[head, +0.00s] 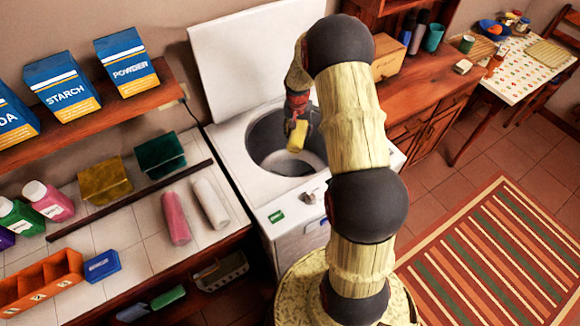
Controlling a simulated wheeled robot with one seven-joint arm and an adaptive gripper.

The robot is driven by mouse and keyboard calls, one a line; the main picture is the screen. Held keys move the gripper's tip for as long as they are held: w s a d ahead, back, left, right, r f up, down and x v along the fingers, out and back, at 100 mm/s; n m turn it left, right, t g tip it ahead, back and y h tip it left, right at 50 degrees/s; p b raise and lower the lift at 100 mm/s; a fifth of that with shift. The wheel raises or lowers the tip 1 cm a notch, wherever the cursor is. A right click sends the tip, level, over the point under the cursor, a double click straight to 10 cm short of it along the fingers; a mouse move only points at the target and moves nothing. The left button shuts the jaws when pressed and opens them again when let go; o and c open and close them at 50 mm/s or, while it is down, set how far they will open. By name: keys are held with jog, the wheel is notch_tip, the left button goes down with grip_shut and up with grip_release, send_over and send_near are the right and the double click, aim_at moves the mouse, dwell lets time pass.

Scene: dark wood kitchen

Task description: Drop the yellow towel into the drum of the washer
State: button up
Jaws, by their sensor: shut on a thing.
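The yellow towel (292,137) is a small rolled bundle, held in my gripper (299,121). My gripper is shut on it and points down over the open top of the white washer (232,150). The towel shows against the round grey drum (262,138) opening. I cannot tell whether it is above the rim or a little inside. The washer lid (245,55) stands raised at the back. My arm hides the right side of the opening.
A tiled counter at left holds a pink roll (175,218), a white roll (210,204), a mustard cloth (105,181), a green cloth (160,155) and bottles. Boxes stand on the shelf (110,108) above. A wooden cabinet (425,82) is at right. A striped rug (490,265) lies on the floor.

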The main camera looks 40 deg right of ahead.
jog(key=o, duration=1.3)
jog(key=shift+o, duration=0.2)
jog(key=r, duration=0.4)
jog(key=a+r, duration=0.1)
jog(key=r, duration=0.3)
jog(key=s+r, duration=0.1)
jog(key=r, duration=0.3)
jog(key=shift+s+a, duration=0.1)
jog(key=shift+a, duration=0.05)
